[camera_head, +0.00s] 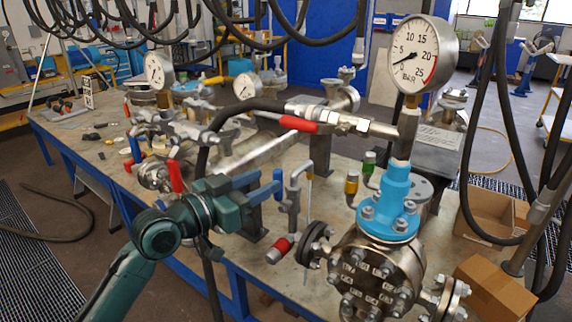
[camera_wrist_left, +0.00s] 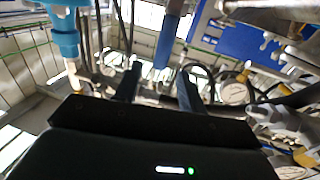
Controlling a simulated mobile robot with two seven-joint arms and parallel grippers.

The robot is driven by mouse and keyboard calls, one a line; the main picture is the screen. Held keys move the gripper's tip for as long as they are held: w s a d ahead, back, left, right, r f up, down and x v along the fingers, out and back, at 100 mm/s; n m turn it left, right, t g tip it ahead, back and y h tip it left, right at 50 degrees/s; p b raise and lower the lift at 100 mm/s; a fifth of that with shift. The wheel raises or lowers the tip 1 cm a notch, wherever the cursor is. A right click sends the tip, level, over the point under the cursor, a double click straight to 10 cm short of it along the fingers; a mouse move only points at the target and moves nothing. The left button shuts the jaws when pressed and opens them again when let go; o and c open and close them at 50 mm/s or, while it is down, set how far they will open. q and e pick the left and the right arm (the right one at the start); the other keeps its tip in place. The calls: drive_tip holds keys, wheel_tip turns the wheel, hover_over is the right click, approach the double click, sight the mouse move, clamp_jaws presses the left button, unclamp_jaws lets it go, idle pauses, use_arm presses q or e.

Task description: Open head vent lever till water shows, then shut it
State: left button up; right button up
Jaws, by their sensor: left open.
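The flanged vessel (camera_head: 375,272) stands at the front right of the bench, with a bright blue neck (camera_head: 390,200) and a large bar gauge (camera_head: 415,55) above; its needle points near the low end. A small blue lever handle (camera_head: 278,183) sits by a thin upright pipe (camera_head: 295,195) left of the vessel. My left gripper (camera_head: 268,187) is open around or just beside this handle. In the left wrist view a blue bar (camera_wrist_left: 167,45) shows between the spread fingers (camera_wrist_left: 158,85); contact cannot be told. No water is visible. My right gripper is out of view.
A red lever (camera_head: 298,124) lies on the hose fitting behind. Another red lever (camera_head: 176,176) stands left of my gripper, and a red handle (camera_head: 280,248) is below. Black hoses hang at the right. Cardboard boxes (camera_head: 490,288) lie at the right.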

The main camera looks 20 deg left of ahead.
sight(274, 176)
use_arm(q)
drive_tip(key=p+x, duration=0.1)
drive_tip(key=x, duration=0.6)
clamp_jaws()
idle(0.3)
